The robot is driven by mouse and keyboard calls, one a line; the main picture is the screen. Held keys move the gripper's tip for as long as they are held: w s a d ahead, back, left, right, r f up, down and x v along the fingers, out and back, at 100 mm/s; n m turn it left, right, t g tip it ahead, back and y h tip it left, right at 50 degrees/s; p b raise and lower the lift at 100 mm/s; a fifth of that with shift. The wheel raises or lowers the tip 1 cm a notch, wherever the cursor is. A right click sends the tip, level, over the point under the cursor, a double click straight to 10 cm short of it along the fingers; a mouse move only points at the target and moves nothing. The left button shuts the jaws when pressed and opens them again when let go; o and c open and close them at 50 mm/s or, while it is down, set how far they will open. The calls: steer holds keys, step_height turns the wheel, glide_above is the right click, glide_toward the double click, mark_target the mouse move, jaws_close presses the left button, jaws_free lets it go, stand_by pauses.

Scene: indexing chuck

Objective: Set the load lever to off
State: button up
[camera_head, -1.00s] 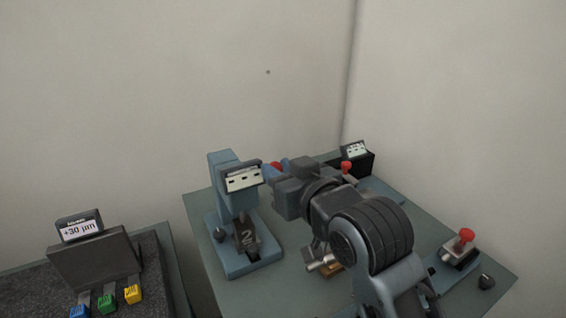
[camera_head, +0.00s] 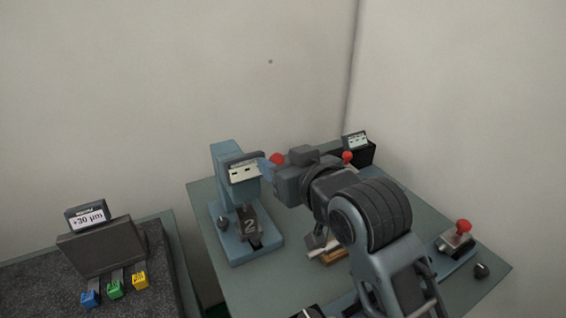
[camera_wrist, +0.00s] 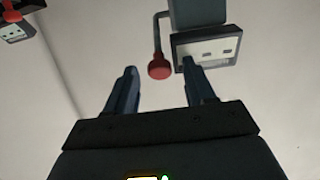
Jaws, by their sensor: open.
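A lever with a round red knob (camera_head: 277,159) stands beside the blue upright stand (camera_head: 228,165) and its tilted display (camera_head: 244,172). In the wrist view the lever shows as a thin dark rod with a red knob (camera_wrist: 159,71), beside the display panel (camera_wrist: 208,50). No label names it as the load lever. My gripper (camera_head: 266,170) is open, with its fingers close to the knob and display. In the wrist view my gripper's fingertips (camera_wrist: 159,66) are apart, the knob showing between them; contact cannot be told. The right fingertip overlaps the display's edge.
A block marked 2 (camera_head: 249,226) sits on the stand's base. Other red knobs stand at the back (camera_head: 347,157) and front right (camera_head: 463,226) of the green table (camera_head: 225,285). A separate bench at left holds a +30 µm display (camera_head: 88,218) and blue, green and yellow keys.

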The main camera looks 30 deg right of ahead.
steer(key=v, duration=0.8)
steer(key=shift+w, duration=0.1)
